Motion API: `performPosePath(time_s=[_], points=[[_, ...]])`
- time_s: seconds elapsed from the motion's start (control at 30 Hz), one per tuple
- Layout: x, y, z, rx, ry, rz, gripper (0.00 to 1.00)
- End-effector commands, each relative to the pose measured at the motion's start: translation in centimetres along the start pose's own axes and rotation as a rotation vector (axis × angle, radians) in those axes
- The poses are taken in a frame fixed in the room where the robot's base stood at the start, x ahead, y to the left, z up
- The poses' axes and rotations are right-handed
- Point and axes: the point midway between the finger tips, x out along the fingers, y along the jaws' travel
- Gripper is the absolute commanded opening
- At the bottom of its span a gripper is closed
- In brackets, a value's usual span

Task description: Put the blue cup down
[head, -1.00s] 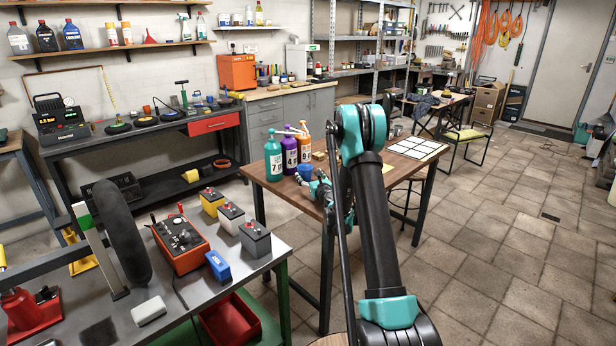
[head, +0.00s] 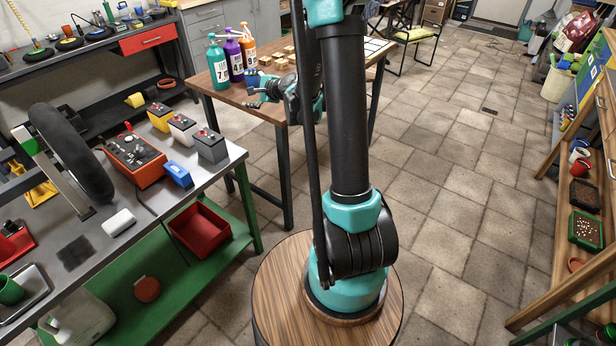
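A small blue cup (head: 252,77) shows at the wooden table (head: 230,97), in front of the spray bottles. It is small in the head view, and I cannot tell whether it rests on the tabletop or is held just above it. My gripper (head: 257,93) points left over the table's near side, its fingers right beside and below the cup in the picture. The fingers are too small and crowded to show whether they are closed on the cup. My arm's upright link hides part of the table to the right.
Teal (head: 218,63), purple (head: 234,55) and orange (head: 248,47) spray bottles stand close behind the cup. Small wooden blocks (head: 281,62) lie right of them. A grey workbench (head: 140,225) with batteries stands at left, wooden shelving (head: 588,210) at right. The tiled floor between is open.

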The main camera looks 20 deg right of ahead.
Motion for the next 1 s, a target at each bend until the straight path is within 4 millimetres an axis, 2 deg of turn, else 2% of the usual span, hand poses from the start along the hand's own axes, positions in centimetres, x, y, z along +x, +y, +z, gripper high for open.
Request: performPosePath(time_s=[0.03, 0.1, 0.3, 0.47, 0.7, 0.83, 1.0], points=[[-1.8, 1.0, 1.0, -0.097, 0.007, 0.046, 0.79], [-4.2, 2.8, 1.9, -0.246, 0.015, 0.118, 0.79], [-11.7, 8.5, 3.3, -0.657, 0.020, 0.339, 0.79], [-18.3, 13.6, 3.0, -0.963, 0.001, 0.536, 0.79], [-28.1, 20.8, 1.0, -1.344, -0.063, 0.837, 0.79], [-31.7, 23.2, -0.1, -1.466, -0.097, 0.953, 0.79], [-33.6, 24.4, -0.7, -1.530, -0.121, 1.020, 0.79]])
